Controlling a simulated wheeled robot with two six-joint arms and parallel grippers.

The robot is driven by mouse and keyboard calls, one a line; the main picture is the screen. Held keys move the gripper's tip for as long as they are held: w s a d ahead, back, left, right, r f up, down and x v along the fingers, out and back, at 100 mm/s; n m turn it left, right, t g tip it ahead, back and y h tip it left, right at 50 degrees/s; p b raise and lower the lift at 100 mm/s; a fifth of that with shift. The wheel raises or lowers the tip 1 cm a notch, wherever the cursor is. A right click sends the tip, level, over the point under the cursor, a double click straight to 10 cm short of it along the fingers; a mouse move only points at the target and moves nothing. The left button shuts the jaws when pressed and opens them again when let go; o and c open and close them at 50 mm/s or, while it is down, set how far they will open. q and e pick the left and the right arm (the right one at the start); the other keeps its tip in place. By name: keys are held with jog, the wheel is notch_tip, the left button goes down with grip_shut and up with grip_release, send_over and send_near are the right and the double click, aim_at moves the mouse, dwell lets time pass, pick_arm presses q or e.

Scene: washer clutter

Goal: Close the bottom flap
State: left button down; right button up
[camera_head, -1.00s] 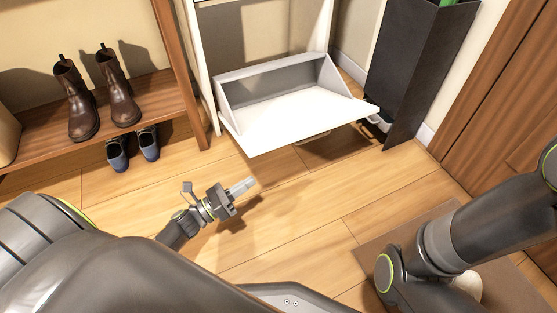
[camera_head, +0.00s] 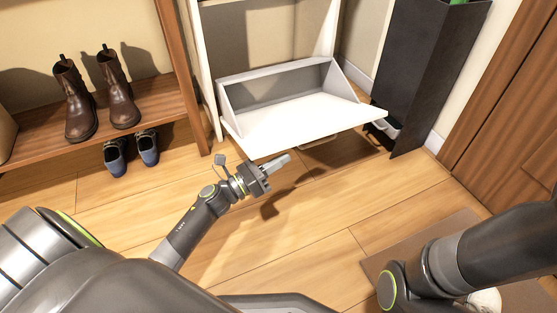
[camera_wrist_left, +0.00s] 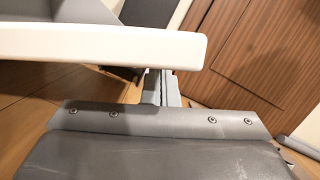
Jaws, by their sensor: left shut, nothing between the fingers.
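The bottom flap (camera_head: 300,125) is a white panel tilted open from the white cabinet (camera_head: 203,60), with grey inner walls behind it. It also fills the upper left of the left wrist view (camera_wrist_left: 100,45), its edge just beyond my fingers. My left gripper (camera_head: 286,159) is shut and empty, below and in front of the flap's front edge. In the left wrist view the closed fingers (camera_wrist_left: 161,88) partly pass behind the flap's edge; I cannot tell whether they touch it. My right gripper is out of view; only the right arm shows.
A wooden shoe rack (camera_head: 50,140) with brown boots (camera_head: 120,95) stands at the left, with blue-grey shoes (camera_head: 147,148) below. A dark tall stand (camera_head: 420,75) and wooden door (camera_head: 510,110) are at the right. A mat (camera_head: 420,240) lies front right. Floor before the cabinet is clear.

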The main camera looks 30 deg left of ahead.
pick_arm(q)
jog(key=shift+w+a+r, duration=0.15)
jog(key=shift+r, duration=0.35)
